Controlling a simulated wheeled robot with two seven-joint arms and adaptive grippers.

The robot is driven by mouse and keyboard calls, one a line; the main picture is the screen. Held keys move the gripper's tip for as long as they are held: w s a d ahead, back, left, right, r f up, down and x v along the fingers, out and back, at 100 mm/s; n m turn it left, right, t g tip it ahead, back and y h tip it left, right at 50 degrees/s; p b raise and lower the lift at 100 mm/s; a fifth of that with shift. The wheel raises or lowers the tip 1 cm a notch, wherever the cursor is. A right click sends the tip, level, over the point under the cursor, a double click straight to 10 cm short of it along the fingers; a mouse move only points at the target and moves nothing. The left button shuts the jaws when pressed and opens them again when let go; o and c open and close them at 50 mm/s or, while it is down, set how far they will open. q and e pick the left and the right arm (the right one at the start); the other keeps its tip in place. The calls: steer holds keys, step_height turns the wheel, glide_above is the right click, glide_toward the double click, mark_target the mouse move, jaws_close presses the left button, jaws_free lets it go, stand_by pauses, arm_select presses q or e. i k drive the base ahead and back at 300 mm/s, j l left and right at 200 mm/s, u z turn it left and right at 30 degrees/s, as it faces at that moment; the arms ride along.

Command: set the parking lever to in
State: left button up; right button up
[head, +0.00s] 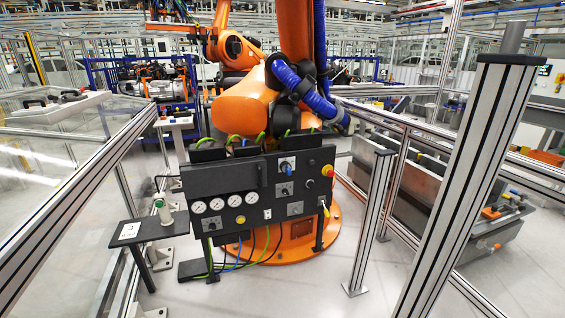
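A dark control panel (262,200) stands upright in the middle of the head view, in front of an orange robot arm. A black upright handle (262,175) is at the panel's upper middle. Rotary switches, one with a blue knob (285,165), sit on grey plates. A red button (328,170) is at the upper right. Neither of my grippers is in view.
Several round gauges (217,204) are on the panel's left half. A small black side table (153,230) with a pale green-topped cylinder (163,211) stands left of it. Metal fence posts (378,215) and a large near post (465,190) are on the right. Floor in front is clear.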

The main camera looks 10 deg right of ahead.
mark_target(327, 213)
steer(key=i+z, duration=0.15)
steer(key=i, duration=0.25)
steer(key=i+j+z, duration=0.2)
steer(key=i, duration=0.2)
steer(key=i+j+z, duration=0.15)
steer(key=i+z, duration=0.2)
steer(key=i+j+z, duration=0.35)
steer(key=i, duration=0.15)
steer(key=i+j+z, duration=0.35)
